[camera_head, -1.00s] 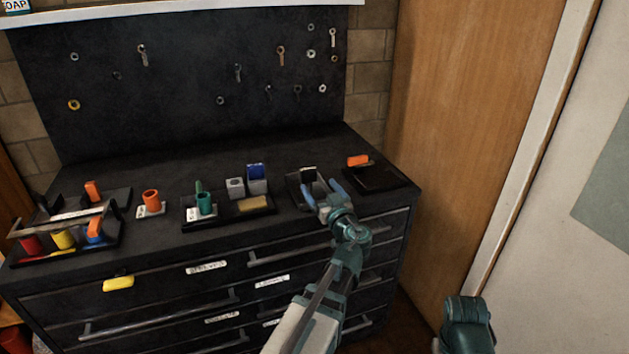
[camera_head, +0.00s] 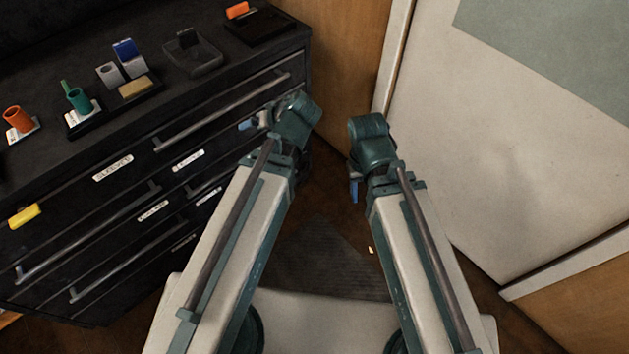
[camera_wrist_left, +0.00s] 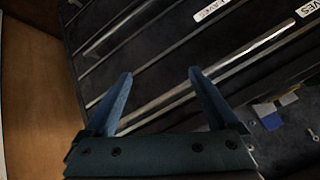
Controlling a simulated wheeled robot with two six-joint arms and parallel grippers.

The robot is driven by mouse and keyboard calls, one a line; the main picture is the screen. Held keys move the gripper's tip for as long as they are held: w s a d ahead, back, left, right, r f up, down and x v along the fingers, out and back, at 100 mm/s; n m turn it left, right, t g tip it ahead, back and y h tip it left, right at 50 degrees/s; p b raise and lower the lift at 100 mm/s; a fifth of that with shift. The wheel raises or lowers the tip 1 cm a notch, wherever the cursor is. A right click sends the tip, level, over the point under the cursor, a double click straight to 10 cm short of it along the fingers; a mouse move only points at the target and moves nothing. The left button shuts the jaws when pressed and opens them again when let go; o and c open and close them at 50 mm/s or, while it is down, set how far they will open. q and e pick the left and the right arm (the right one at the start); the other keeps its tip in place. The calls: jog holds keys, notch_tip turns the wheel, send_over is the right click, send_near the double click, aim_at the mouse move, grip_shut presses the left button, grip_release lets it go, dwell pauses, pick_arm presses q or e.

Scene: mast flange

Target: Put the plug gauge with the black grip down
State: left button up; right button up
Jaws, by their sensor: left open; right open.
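My left gripper (camera_head: 250,123) hangs in front of the drawer fronts, right of the cabinet handles, partly hidden by its own wrist. In the left wrist view (camera_wrist_left: 160,82) its two blue fingers are apart with nothing between them. My right gripper (camera_head: 354,187) points down beside the wooden panel, mostly hidden by its wrist; a blue finger shows and no held object is visible. A small dark tray (camera_head: 206,63) on the cabinet top holds a small dark and grey item (camera_head: 187,38), perhaps the black-grip plug gauge; it is too small to tell.
The black drawer cabinet (camera_head: 223,90) stands at left with protruding handles.

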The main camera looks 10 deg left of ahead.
pick_arm(q)
jog(key=s+d+f+m+g+h, duration=0.2)
jog(key=s+d+f+m+h, duration=0.1)
jog(key=s+d, duration=0.3)
jog(key=s+d+f+m+g+h, duration=0.3)
jog(key=s+d+m, duration=0.2)
jog(key=d, duration=0.5)
jog(key=shift+s+d+f, duration=0.15)
jog(key=shift+s+d, duration=0.2)
jog(key=shift+s, duration=0.5)
notch_tip(320, 180, up, 12)
jog(key=p, duration=1.1)
jog(key=shift+p, duration=0.4)
